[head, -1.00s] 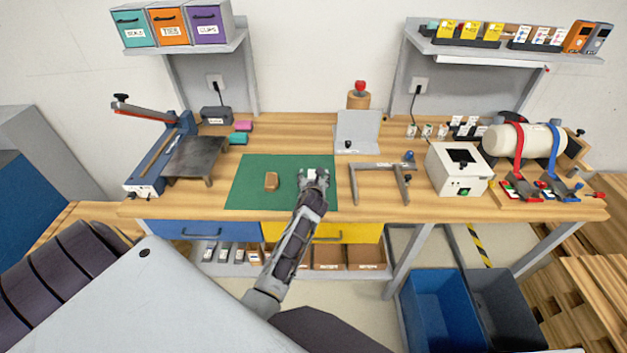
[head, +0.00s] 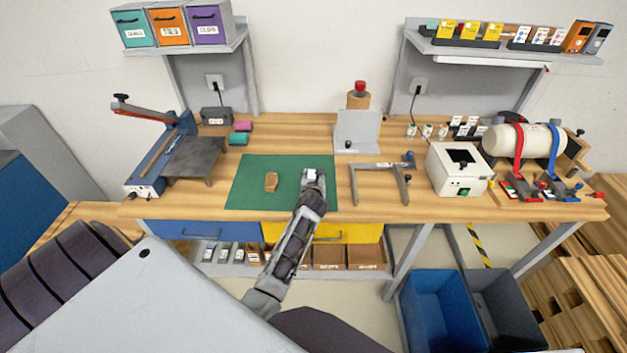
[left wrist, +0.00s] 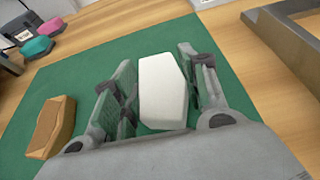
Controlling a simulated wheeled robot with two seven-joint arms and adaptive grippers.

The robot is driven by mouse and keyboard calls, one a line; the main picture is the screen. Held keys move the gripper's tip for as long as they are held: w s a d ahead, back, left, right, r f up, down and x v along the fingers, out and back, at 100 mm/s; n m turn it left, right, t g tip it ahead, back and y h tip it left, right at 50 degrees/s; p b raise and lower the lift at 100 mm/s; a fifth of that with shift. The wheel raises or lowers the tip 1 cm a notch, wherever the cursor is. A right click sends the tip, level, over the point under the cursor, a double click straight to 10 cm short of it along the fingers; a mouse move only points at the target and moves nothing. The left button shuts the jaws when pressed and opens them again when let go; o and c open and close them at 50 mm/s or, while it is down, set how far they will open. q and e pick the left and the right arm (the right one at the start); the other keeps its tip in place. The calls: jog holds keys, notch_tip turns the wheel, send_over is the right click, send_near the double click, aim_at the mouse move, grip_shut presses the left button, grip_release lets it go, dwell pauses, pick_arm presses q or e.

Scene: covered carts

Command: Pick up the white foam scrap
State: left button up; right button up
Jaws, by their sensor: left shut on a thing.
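The white foam scrap (left wrist: 163,90) is a pale block with a slanted corner, over the green mat (left wrist: 85,75). My left gripper (left wrist: 160,85) has one finger on each side of it and is shut on it. In the left wrist view a narrow dark strip shows beside the scrap's right side. In the head view my left gripper (head: 312,178) is at the right part of the mat, with the scrap a small white patch between its fingers. I cannot tell whether the scrap touches the mat. My right gripper is not in view.
A brown block (head: 271,182) lies on the mat left of the gripper. A grey metal frame (head: 380,168) stands just right of the mat. A blue bin (head: 440,308) and a dark grey bin (head: 505,305) stand on the floor at right.

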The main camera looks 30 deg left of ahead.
pick_arm(q)
notch_tip(320, 180, up, 10)
dwell(0.9)
dwell(0.3)
